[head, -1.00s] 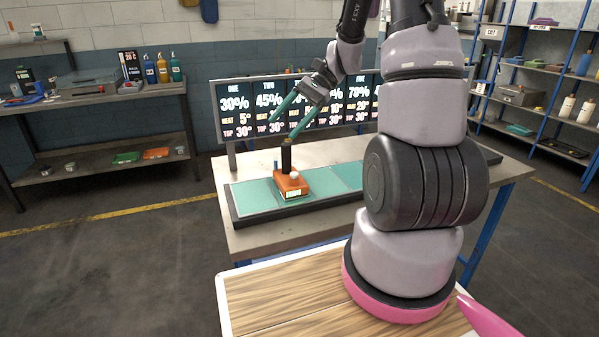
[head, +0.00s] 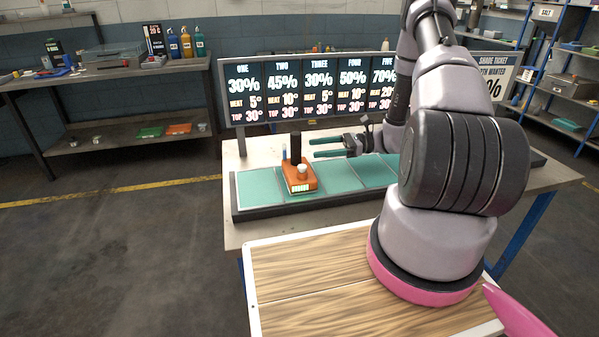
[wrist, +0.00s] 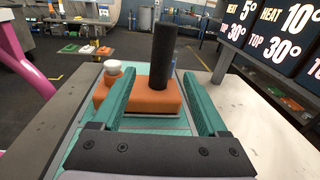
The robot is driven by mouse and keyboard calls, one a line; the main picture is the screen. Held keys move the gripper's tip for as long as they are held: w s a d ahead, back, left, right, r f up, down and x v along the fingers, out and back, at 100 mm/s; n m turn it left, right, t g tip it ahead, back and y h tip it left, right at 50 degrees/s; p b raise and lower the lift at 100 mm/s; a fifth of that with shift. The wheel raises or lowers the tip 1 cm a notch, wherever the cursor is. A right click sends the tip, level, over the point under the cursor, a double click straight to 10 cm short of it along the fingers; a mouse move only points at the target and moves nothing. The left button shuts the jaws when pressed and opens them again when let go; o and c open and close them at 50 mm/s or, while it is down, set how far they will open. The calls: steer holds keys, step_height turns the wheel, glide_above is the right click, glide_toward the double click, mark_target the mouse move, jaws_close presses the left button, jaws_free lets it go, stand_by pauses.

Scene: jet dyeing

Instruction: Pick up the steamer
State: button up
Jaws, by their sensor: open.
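In the wrist view, the orange body (wrist: 152,97) and black post (wrist: 163,55) lie ahead between the two teal fingers (wrist: 160,100). The fingers are open and apart, with the post beyond their tips.
The teal-panelled strip (head: 258,190) lies along the grey table (head: 232,240). A display board (head: 310,90) with percentages stands close behind. A wooden-topped surface (head: 320,285) is in front. Shelves (head: 570,95) stand at the right and a workbench (head: 110,75) at back left.

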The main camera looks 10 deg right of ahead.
mark_target(287, 164)
step_height(287, 164, down, 2)
steer(key=shift+w+d+m+t, duration=0.1)
steer(key=shift+d+m+t, duration=0.05)
steer(key=shift+m+t, duration=0.4)
steer(key=a, duration=0.5)
steer(key=shift+w+a+f, duration=0.1)
steer(key=shift+w, duration=0.25)
steer(key=shift+w+a, duration=0.2)
steer(key=shift+a, duration=2.5)
jaws_close()
